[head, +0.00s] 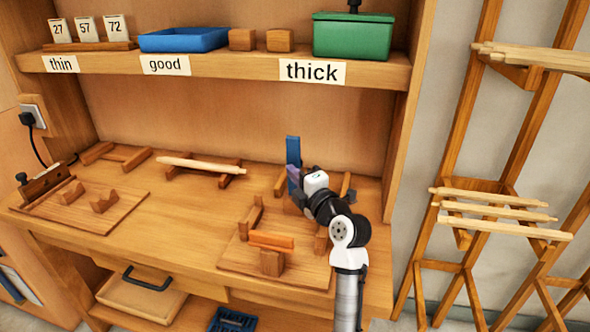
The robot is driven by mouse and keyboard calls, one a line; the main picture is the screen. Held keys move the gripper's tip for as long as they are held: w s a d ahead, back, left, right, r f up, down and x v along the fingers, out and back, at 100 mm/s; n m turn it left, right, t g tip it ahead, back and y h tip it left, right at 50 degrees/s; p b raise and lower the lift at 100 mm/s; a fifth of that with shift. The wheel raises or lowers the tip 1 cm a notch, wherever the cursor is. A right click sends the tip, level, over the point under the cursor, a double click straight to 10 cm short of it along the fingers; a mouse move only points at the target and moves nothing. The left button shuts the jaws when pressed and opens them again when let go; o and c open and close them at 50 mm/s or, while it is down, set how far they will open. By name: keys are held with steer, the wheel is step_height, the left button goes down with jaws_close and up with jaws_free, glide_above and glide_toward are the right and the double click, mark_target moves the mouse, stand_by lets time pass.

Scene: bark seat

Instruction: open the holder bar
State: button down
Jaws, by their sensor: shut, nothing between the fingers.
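A blue bar (293,150) stands upright at the back right of the bench; it looks like the holder bar, though its hinge is hidden. My gripper (296,186) is at the bar's lower part, shut and empty. The fingertips are small and partly hidden, so I cannot tell whether they touch the bar. The wooden holder (280,183) around the bar's foot is mostly hidden behind my gripper and arm.
A board (230,258) with wooden blocks and an orange piece (271,240) lies in front of my gripper. A pale stick (196,164) rests on a wooden cradle to the left. The shelf (220,72) overhangs the bench. A stick rack (495,215) stands right.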

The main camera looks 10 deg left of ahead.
mark_target(298, 164)
steer(key=shift+w, duration=0.15)
steer(key=shift+w+r+m+g+h, duration=0.25)
steer(key=shift+w+m, duration=0.1)
steer(key=shift+w, duration=0.1)
steer(key=shift+w+r+m+g+h, duration=0.15)
steer(key=shift+w+r+m, duration=0.05)
steer(key=shift+w+m, duration=0.2)
steer(key=shift+w+m+g+h, duration=0.4)
steer(key=shift+w+m+g, duration=0.15)
steer(key=shift+w+g, duration=0.1)
steer(key=shift+s, duration=0.1)
